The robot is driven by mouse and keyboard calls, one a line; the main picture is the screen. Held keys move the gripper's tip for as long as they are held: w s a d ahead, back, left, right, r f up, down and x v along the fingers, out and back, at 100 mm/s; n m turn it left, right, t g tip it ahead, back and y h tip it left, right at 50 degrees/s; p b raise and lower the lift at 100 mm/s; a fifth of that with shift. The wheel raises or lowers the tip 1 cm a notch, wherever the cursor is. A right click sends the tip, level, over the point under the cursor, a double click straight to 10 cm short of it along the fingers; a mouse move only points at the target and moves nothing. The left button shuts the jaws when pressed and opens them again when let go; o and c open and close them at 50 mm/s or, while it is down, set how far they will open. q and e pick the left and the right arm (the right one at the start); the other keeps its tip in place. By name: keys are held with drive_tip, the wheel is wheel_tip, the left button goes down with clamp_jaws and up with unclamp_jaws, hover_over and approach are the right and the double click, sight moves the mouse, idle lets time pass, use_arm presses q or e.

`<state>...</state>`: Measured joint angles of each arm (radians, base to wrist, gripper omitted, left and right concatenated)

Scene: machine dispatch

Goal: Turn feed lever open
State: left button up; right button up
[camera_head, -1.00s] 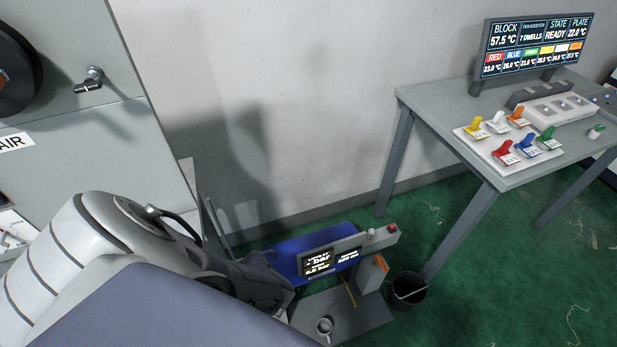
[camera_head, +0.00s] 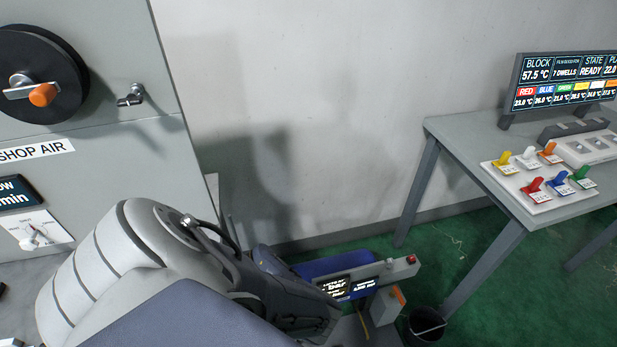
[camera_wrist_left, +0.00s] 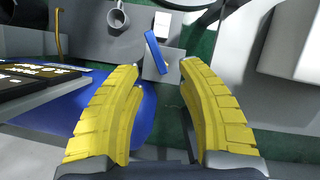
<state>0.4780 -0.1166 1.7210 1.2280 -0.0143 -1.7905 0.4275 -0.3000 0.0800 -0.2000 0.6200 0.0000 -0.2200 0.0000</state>
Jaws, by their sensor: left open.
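No part is labelled as the feed lever, so I cannot tell which one it is. On the grey machine panel at the left of the head view are a black wheel (camera_head: 30,75) with an orange knob (camera_head: 42,94), a small metal valve handle (camera_head: 131,97), and a white knob-like part (camera_head: 38,240) on a diagram plate, partly at the frame's edge. My left arm crosses the lower left of the head view and its gripper is hidden there. In the left wrist view my left gripper (camera_wrist_left: 158,66) is open, its yellow fingers apart and empty. My right gripper is not in view.
A blue-topped unit with small screens (camera_head: 350,287) stands low beyond my arm, next to a black bucket (camera_head: 425,328). A grey table (camera_head: 480,165) with coloured levers (camera_head: 533,185) and a display (camera_head: 570,85) is at the right. A mug (camera_wrist_left: 118,18) shows in the left wrist view.

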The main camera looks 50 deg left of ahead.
use_arm(q)
drive_tip(key=v, duration=0.5)
drive_tip(key=w+a+r+m+y, duration=0.1)
drive_tip(key=w+a+m+y, duration=0.2)
drive_tip(key=w, duration=0.9)
drive_tip(key=w+a+r+m+y, duration=0.2)
drive_tip(key=w+a, duration=0.3)
drive_tip(key=w, duration=0.7)
drive_tip(key=shift+w+a+r+m+y, duration=0.25)
drive_tip(key=shift+m+y, duration=0.25)
drive_tip(key=shift+y, duration=0.3)
